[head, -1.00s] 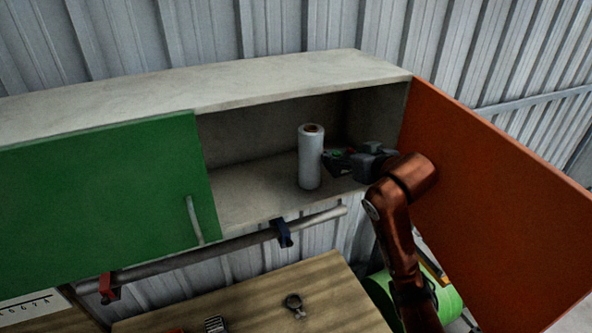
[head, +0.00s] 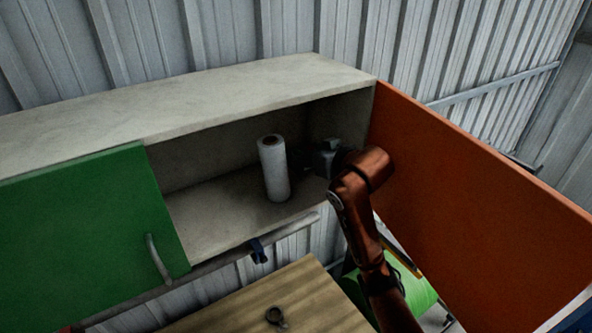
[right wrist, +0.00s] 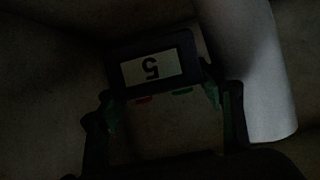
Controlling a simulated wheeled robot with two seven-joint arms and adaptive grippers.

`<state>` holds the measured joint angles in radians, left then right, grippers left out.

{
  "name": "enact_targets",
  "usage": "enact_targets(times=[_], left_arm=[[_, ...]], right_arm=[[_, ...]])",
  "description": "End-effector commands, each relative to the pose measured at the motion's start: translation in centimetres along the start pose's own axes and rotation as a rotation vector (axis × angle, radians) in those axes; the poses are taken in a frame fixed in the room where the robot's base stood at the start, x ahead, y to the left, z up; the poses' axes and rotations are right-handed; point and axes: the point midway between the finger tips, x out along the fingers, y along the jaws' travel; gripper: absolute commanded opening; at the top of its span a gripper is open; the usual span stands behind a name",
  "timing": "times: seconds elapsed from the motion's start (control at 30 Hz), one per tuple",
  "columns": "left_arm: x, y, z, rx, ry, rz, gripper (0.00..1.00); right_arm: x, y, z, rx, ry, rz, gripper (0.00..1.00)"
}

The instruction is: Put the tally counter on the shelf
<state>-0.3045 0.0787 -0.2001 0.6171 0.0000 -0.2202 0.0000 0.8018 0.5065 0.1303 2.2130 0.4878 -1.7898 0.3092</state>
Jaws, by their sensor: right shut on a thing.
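The tally counter (right wrist: 152,68) is a dark boxy piece with a pale window showing an upside-down 5. It sits between the fingertips of my right gripper (right wrist: 163,98) in the dim right wrist view. In the head view my right gripper (head: 325,158) is inside the open right part of the shelf (head: 205,215), right of a white roll. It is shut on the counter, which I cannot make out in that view. Whether the counter touches the shelf floor is unclear. My left gripper is not in view.
The white roll (head: 274,170) stands upright on the shelf close to the left of my gripper; it also shows in the wrist view (right wrist: 255,70). An open orange door (head: 470,210) flanks the right. A green door (head: 85,240) covers the left. A rail (head: 215,262) runs below.

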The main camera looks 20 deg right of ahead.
Motion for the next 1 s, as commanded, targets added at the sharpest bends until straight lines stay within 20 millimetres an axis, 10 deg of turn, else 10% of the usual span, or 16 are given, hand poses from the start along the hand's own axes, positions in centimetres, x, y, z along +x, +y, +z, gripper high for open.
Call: enact_targets(times=[0.4, 1.0], left_arm=[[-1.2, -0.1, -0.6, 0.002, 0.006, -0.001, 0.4], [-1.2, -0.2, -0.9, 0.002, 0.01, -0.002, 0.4]], right_arm=[[1.9, -0.2, 4.3, -0.001, 0.001, -0.005, 0.25], [2.3, -0.2, 5.4, -0.002, 0.003, -0.002, 0.25]])
